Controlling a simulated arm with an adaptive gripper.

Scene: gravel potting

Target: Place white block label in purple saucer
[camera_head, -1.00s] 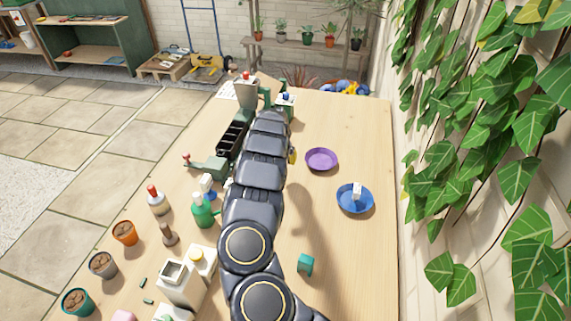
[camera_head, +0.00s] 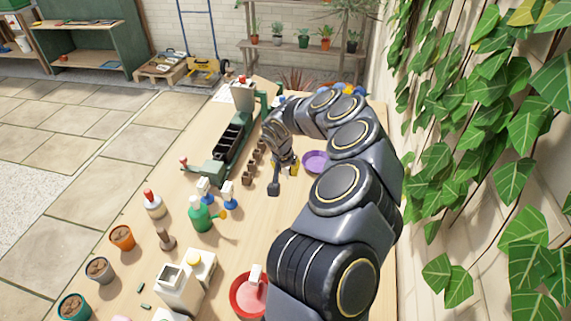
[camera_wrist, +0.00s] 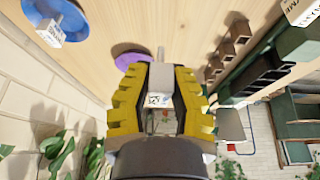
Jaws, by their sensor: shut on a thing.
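In the wrist view my gripper (camera_wrist: 160,95), with yellow ridged fingers, is shut on a pale grey-white block label (camera_wrist: 160,78) with dark print. A thin stem sticks out beyond the block. The purple saucer (camera_wrist: 128,58) shows partly behind the fingers, apart from the label. In the head view the purple saucer (camera_head: 315,160) lies on the table, its right side hidden by my arm. My gripper (camera_head: 294,168) is left of it; the held label is not clear there. A dark shape shows just below the gripper; I cannot tell what it is.
A blue saucer (camera_wrist: 68,14) holds another white block label (camera_wrist: 50,36). A red saucer (camera_head: 240,294) near the front holds a white block.

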